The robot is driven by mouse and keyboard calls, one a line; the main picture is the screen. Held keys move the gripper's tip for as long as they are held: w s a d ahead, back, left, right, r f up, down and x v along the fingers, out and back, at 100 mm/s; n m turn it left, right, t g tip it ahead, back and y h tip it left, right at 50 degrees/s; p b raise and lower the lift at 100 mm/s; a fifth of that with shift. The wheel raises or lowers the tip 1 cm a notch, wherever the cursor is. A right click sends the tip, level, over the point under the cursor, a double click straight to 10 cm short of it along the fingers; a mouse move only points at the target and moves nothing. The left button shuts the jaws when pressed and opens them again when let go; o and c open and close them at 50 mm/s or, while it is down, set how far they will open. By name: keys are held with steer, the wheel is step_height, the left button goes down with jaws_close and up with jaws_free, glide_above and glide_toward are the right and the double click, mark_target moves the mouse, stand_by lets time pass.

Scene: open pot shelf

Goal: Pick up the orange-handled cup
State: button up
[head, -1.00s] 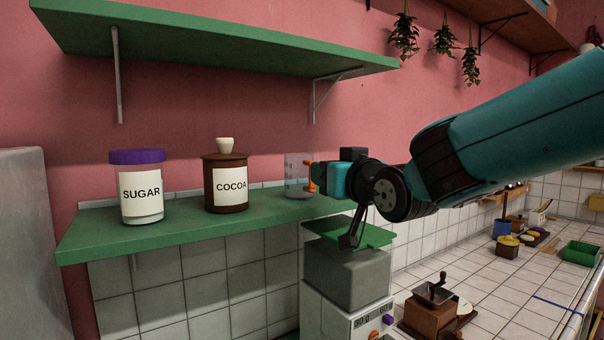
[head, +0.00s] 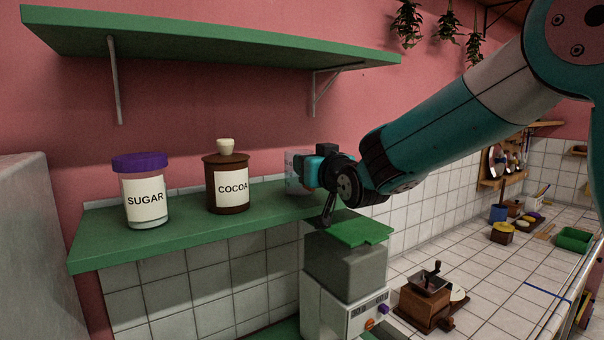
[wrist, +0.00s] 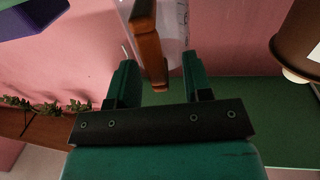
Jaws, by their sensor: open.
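The clear cup (head: 292,172) stands at the right end of the green shelf, partly hidden behind my gripper in the head view. In the wrist view the clear cup body (wrist: 176,22) is at the top. Its orange handle (wrist: 149,42) points toward my gripper. My gripper (wrist: 158,62) is open, with one green finger on each side of the handle's end. The handle's end lies between the fingertips, with a gap visible on both sides. In the head view my gripper (head: 312,170) is right of the cup, and the handle is hidden.
The brown cocoa jar (head: 227,184) and the purple-lidded sugar jar (head: 145,190) stand left of the cup on the green shelf (head: 185,232). An upper green shelf (head: 210,40) hangs above. A grey appliance with a green top (head: 345,265) stands below my gripper.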

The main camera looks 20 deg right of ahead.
jaws_close()
